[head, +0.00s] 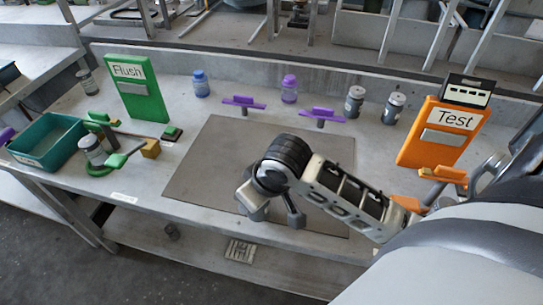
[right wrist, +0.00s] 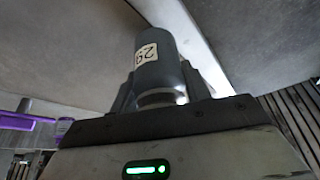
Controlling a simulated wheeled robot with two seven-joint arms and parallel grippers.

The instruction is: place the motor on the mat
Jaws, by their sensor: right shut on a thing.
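The motor (right wrist: 158,68) is a dark grey cylinder with a white number label, seen in the right wrist view. My right gripper (right wrist: 160,92) is shut on it, with a finger on each side. The mat (head: 212,158) is a flat brown-grey rectangle in the middle of the bench in the head view. My right arm reaches in from the right, and its wrist end is over the mat. In the head view the arm hides part of the mat, and I cannot clearly make out the motor there. My left gripper is not in view.
A green Flush panel (head: 138,88) and a teal bin (head: 47,141) stand left of the mat. Purple-handled fittings (head: 321,114), a purple bottle (head: 289,88) and grey canisters (head: 355,102) line the back. An orange Test panel (head: 438,134) stands right. The mat's left part is clear.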

